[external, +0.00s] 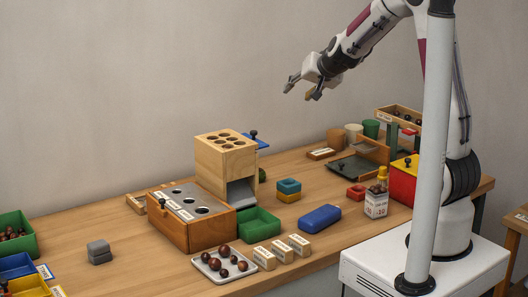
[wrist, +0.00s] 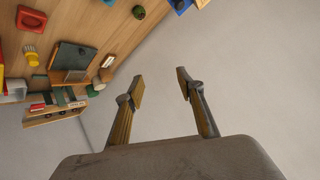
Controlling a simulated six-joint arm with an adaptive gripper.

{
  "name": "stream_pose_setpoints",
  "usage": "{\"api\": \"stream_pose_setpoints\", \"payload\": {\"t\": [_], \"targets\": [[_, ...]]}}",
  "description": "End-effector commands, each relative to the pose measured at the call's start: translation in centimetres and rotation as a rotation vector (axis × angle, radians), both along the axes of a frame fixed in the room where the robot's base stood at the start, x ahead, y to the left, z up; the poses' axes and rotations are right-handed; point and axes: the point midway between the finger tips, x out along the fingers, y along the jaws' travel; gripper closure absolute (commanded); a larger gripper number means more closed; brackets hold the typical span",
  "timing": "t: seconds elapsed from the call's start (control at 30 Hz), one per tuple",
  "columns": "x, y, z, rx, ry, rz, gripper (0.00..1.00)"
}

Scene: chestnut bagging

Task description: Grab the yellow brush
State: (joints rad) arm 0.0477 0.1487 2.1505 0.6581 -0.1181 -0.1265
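The yellow brush (wrist: 32,57) shows in the upper left of the wrist view, its fanned end toward the picture's top. In the external view a yellow piece (external: 382,173), which looks like the brush, stands out just behind the label-bearing jar (external: 376,204); its lower part is hidden. My gripper (external: 299,93) is high above the table, far up and to the left of the brush. In the wrist view my gripper (wrist: 161,87) has its two fingers well apart with nothing between them, facing the bare wall.
A red and yellow box (external: 403,180) stands right of the brush, a small red tray (external: 356,192) left of it. A dark green board (external: 354,168) lies behind. A wooden dispenser (external: 225,165) and blue block (external: 320,217) stand farther left. The air around my gripper is clear.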

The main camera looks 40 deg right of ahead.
Motion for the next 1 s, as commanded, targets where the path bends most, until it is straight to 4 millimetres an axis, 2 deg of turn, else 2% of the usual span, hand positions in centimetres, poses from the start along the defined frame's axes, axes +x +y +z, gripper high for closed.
{"api": "stream_pose_setpoints", "payload": {"t": [0.2, 0.5, 0.77, 1.0], "targets": [[3.0, -3.3, -3.1, -0.013, -0.024, -0.124, 0.62], [5.5, -8.2, -7.8, -0.058, -0.046, -0.302, 0.62], [6.0, -12.6, -12.4, -0.124, -0.050, -0.461, 0.62], [5.0, -16.5, -16.9, -0.206, -0.039, -0.605, 0.62]]}}
